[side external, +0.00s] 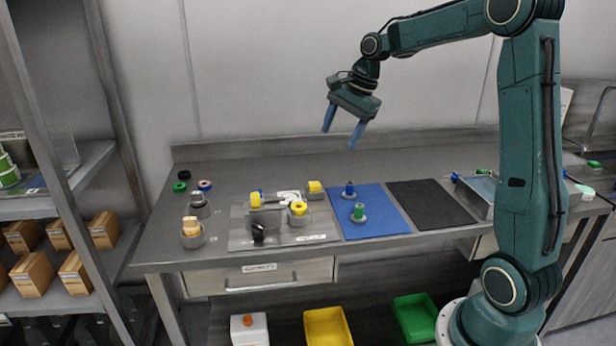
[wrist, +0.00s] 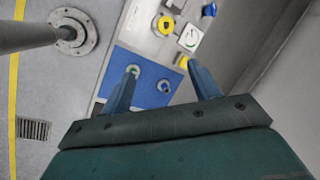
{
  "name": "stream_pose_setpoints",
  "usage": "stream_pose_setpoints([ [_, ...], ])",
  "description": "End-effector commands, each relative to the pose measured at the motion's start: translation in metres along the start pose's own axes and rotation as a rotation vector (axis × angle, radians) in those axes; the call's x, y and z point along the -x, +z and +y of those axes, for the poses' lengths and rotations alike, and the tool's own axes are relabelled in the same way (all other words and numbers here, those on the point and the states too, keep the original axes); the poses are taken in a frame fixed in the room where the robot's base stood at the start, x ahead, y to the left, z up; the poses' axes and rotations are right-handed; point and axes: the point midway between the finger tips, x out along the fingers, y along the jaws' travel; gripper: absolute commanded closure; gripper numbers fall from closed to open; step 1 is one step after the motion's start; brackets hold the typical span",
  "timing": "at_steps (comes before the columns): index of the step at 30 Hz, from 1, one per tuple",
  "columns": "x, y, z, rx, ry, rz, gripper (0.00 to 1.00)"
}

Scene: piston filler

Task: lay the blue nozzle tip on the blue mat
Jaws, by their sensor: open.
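The blue mat (side external: 375,226) lies flat on the bench, right of the grey plate; it also shows in the wrist view (wrist: 120,63). A small blue piece (side external: 349,187), which looks like the nozzle tip, stands upright in a grey round base on the mat's back left part. In the wrist view this blue piece (wrist: 164,87) is seen from above. A green piece (side external: 359,211) in a similar base stands in front of it on the mat. My gripper (side external: 340,137) is open and empty, high above the bench, touching nothing.
The grey plate (side external: 240,238) left of the mat carries yellow-topped parts (side external: 298,208), another blue-and-yellow part (side external: 256,198) and a black knob. A black mat (side external: 432,204) is bare. A tray (side external: 480,190) stands farther right. Grey holders (side external: 192,234) stand at the left.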

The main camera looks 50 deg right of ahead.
Motion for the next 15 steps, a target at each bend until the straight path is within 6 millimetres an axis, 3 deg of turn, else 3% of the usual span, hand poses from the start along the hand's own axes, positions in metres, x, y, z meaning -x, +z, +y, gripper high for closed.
stream_pose_setpoints([
  [1, 0.008, 0.017, 0.004, 0.072, -0.006, 0.008, 0.39],
  [6, 0.029, 0.063, 0.026, 0.311, -0.018, 0.037, 0.39],
  [15, 0.056, 0.128, 0.082, 0.733, -0.036, 0.09, 0.39],
])
